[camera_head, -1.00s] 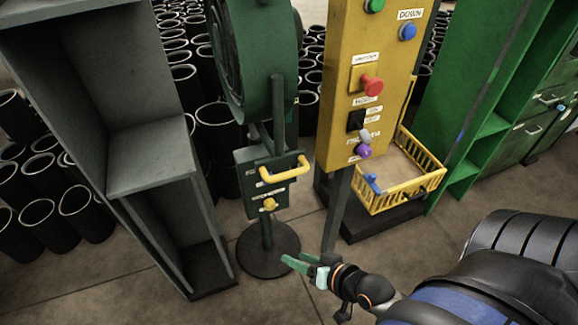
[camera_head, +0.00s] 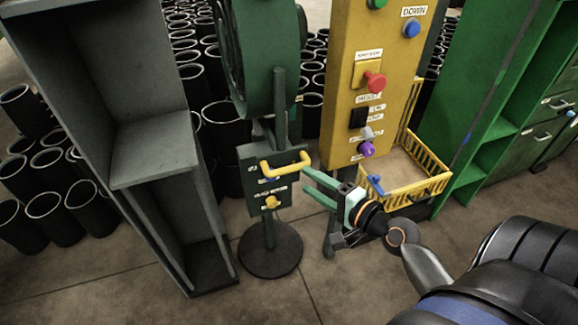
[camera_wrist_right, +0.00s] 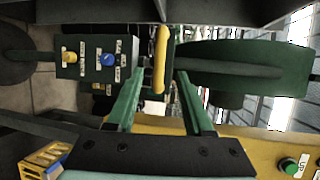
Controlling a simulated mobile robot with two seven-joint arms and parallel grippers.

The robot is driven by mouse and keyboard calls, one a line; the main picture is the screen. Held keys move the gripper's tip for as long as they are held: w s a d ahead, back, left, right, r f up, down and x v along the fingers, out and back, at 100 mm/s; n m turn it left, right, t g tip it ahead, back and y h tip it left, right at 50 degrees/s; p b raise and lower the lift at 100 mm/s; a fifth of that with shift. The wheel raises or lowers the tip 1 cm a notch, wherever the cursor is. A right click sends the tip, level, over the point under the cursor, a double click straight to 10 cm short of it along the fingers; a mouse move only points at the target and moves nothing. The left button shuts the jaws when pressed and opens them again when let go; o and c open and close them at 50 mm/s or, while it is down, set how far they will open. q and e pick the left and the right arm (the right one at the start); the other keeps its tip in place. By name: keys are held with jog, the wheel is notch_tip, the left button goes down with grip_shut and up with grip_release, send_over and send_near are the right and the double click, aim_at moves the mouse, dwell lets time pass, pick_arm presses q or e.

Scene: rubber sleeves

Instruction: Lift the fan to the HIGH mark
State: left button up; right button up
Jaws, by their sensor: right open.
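The green fan (camera_head: 262,60) stands on a post with a round dark base (camera_head: 270,250). A yellow handle (camera_head: 286,164) sticks out from the green box (camera_head: 250,178) below the fan head. My right gripper (camera_head: 305,181) is open and empty, just right of and slightly below the handle. In the right wrist view the handle (camera_wrist_right: 160,60) appears between and ahead of the two green fingers (camera_wrist_right: 161,76); I cannot tell whether they touch. The box has a yellow knob (camera_head: 271,203) and small labels; I cannot read a HIGH mark. My left gripper is out of view.
A yellow control panel (camera_head: 345,95) with buttons and knobs stands close to my right gripper. A grey shelf (camera_head: 150,150) stands left of the fan, green shelving (camera_head: 500,90) to the right. Black sleeves (camera_head: 225,125) crowd the back.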

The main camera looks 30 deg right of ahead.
aim_at(292, 171)
jog(key=x, duration=0.8)
jog(key=shift+s+p, duration=0.1)
jog(key=shift+p, duration=0.2)
grip_shut()
jog(key=shift+f, duration=0.1)
dwell(1.0)
